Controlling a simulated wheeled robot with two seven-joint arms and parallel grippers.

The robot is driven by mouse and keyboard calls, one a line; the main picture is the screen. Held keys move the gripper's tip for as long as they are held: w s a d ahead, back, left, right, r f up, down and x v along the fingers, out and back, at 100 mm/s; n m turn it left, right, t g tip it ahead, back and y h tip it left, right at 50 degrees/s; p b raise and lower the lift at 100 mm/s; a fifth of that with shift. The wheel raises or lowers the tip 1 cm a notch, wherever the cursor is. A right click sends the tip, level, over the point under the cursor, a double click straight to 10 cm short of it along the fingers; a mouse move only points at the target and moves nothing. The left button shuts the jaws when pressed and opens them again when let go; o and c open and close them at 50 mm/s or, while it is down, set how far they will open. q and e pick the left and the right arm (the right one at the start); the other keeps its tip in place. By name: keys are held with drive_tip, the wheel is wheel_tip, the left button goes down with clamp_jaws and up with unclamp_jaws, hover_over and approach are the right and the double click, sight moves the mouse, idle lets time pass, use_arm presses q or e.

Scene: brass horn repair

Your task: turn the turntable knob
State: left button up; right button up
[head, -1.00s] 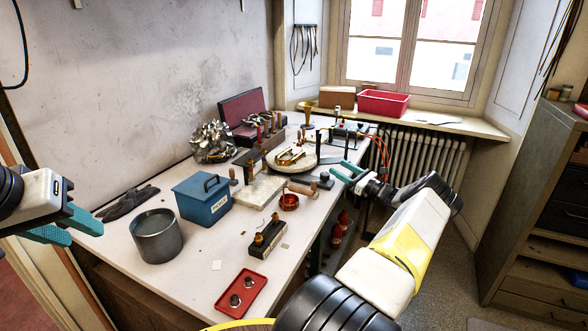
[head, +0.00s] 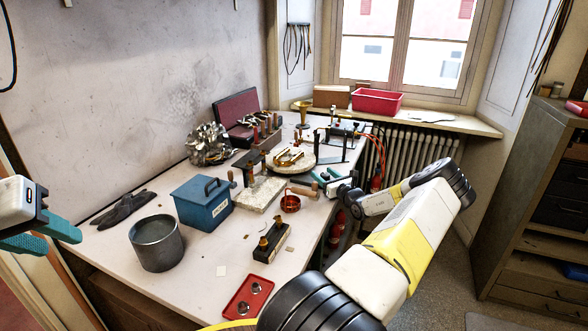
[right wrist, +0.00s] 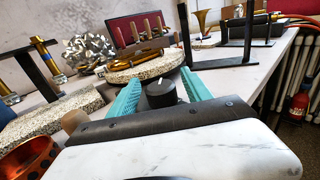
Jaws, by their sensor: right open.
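The turntable is a round, speckled disc (head: 291,160) on the bench with brass horn parts on it. In the right wrist view its disc (right wrist: 147,66) lies just beyond my fingertips. A black knob (right wrist: 161,95) with a white mark on top stands in front of it. My right gripper (right wrist: 156,82) is open, with one teal finger on each side of the knob; I cannot tell whether they touch it. In the head view my right gripper (head: 322,181) is at the bench's right edge. My left gripper (head: 62,238) is open and empty at the far left.
A wooden-handled tool (head: 301,190), a copper-coloured cup (head: 290,204) and a stone slab (head: 257,194) lie near my right gripper. A black stand (right wrist: 220,62) rises beyond it.

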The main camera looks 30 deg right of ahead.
drive_tip(key=shift+w, duration=1.2)
clamp_jaws()
drive_tip(key=shift+n+y, duration=0.3)
drive_tip(key=shift+y, duration=0.2)
drive_tip(key=n+y, duration=0.1)
drive_tip(key=y, duration=0.1)
drive_tip(key=a+n+g+y, duration=0.1)
drive_tip(key=n+y, duration=0.1)
drive_tip(key=y, duration=0.1)
drive_tip(key=shift+s+n, duration=0.1)
drive_tip(key=shift+n, duration=0.2)
drive_tip(key=shift+s+a+n+g+y, duration=0.1)
drive_tip(key=shift+a+n+g+y, duration=0.1)
drive_tip(key=shift+n+g+y, duration=0.55)
drive_tip(key=shift+s+a+n+g+y, duration=0.2)
drive_tip(key=shift+n+y, duration=0.25)
drive_tip(key=shift+y, duration=1)
